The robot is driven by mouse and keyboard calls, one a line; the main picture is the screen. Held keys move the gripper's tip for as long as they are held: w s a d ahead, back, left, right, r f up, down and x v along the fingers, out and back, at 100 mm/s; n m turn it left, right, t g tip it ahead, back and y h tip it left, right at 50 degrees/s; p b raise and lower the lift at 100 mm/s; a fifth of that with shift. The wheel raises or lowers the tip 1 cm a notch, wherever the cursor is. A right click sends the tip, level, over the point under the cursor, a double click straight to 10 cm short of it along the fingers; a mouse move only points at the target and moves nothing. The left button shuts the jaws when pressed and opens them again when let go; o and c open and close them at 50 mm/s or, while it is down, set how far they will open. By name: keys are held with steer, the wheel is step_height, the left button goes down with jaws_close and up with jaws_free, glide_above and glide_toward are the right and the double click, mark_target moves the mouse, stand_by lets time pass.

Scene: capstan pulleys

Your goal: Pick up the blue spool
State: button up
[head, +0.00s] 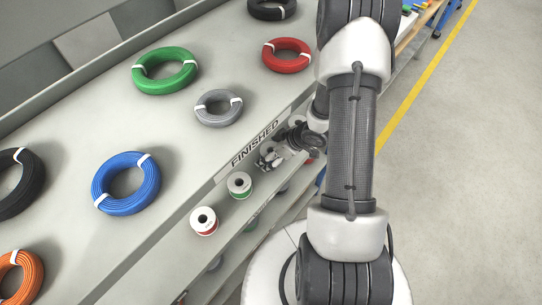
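No spool with clearly blue wire can be made out. On the narrow shelf below the table edge stand a white spool with red wire (204,221) and a white spool with green wire (239,185). My gripper (270,160) is over the same shelf, beyond the green spool, beside a pale spool (268,148). My gripper partly hides that spool, and its wire colour cannot be told. The fingers are small and dark here, so whether they are open or shut on something is unclear.
The grey table (75,240) carries wire coils: blue (105,200), green (150,85), grey (203,116), red (274,65), orange (33,275) and black. A "FINISHED" label (255,143) marks its edge. Lower shelves hold more items. Open floor (470,190) lies right, beyond my arm.

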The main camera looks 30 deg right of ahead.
steer(key=shift+c, duration=0.3)
steer(key=c, duration=1.3)
steer(key=shift+r, duration=0.2)
